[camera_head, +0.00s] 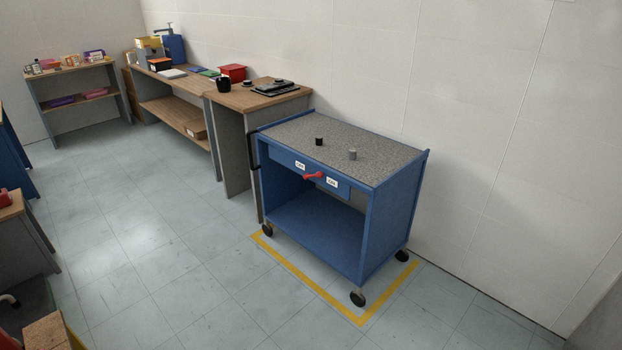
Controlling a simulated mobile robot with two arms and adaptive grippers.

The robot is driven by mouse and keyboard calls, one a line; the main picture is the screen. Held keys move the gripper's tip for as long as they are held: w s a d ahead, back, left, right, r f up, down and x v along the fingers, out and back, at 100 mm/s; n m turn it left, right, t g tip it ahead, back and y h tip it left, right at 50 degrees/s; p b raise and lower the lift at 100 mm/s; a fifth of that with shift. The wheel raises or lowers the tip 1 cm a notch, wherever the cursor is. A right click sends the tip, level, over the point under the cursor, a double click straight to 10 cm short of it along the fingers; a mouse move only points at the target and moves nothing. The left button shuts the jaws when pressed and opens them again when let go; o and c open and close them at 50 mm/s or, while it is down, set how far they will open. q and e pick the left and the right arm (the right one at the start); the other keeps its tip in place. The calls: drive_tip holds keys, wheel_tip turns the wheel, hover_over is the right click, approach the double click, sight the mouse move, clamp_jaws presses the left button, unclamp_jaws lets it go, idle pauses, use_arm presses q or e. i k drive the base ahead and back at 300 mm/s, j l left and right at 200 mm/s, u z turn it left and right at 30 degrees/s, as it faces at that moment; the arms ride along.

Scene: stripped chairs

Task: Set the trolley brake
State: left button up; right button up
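A blue trolley (385,217) with a grey speckled top stands near the right wall, inside a yellow floor outline. Its front edge carries a red brake lever (313,176) between two white labels, a left label (300,165) and a right label (332,183). The red lever lies roughly sideways, its exact setting too small to tell. The lettering on the labels is too small to read surely. Black casters (357,298) show under the trolley. Neither of my grippers is in view.
A black cylinder (319,141) and a grey cylinder (353,154) stand on the trolley top. A wooden bench (229,97) adjoins the trolley's left side. Yellow tape (306,283) marks the floor around it. The tiled floor (190,255) in front is clear. Another bench (12,212) stands at left.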

sight(319, 174)
drive_tip(key=i+u, duration=0.1)
drive_tip(key=i, duration=1.1)
drive_tip(key=i+u, duration=0.15)
drive_tip(key=i, duration=1.05)
